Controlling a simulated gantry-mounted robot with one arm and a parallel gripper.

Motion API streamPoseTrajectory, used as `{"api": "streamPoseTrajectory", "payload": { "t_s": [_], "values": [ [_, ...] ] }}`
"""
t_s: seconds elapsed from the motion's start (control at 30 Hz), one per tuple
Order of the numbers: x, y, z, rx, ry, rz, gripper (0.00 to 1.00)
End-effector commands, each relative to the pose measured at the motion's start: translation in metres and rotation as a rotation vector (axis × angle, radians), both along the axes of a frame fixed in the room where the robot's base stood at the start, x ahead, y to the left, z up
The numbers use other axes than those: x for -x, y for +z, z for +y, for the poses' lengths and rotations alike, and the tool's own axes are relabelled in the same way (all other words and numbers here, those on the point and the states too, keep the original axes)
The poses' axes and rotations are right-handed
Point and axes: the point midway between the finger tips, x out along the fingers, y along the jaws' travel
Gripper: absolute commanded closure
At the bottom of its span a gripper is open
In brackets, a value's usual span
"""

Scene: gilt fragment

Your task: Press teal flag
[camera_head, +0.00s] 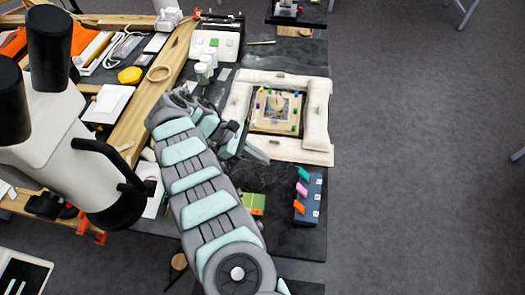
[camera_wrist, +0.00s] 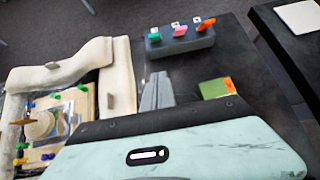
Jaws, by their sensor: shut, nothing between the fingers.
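The teal flag (camera_head: 305,174) is the far one of three flags on a dark blue-grey block (camera_head: 316,188) at the right of the dark table. It also shows in the wrist view (camera_wrist: 155,34), at the left end of the block. A pink flag (camera_head: 302,189) and an orange flag (camera_head: 299,207) stand beside it. My gripper (camera_head: 260,156) is shut and empty, to the left of the block and apart from it. Its two grey fingers show together in the wrist view (camera_wrist: 157,88), pointing toward the block.
A cream padded frame (camera_head: 318,112) surrounds a wooden board (camera_head: 255,124) with coloured clips, just beyond my gripper. A green and orange item (camera_head: 254,203) lies beside my arm. Bare dark table (camera_head: 279,185) lies between my gripper and the block.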

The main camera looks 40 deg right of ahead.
Motion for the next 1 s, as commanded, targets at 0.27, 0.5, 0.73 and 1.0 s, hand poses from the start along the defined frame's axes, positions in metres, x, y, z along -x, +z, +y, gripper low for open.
{"api": "streamPoseTrajectory", "payload": {
  "t_s": [0.27,0.5,0.73,1.0],
  "values": [
    [0.033,-0.032,-0.029,0.000,-0.002,0.002,1.00],
    [0.050,-0.034,-0.047,0.000,0.004,0.000,1.00],
    [0.061,-0.027,-0.059,0.002,0.002,-0.001,1.00],
    [0.065,-0.025,-0.062,0.001,0.002,-0.003,1.00]
  ]
}}
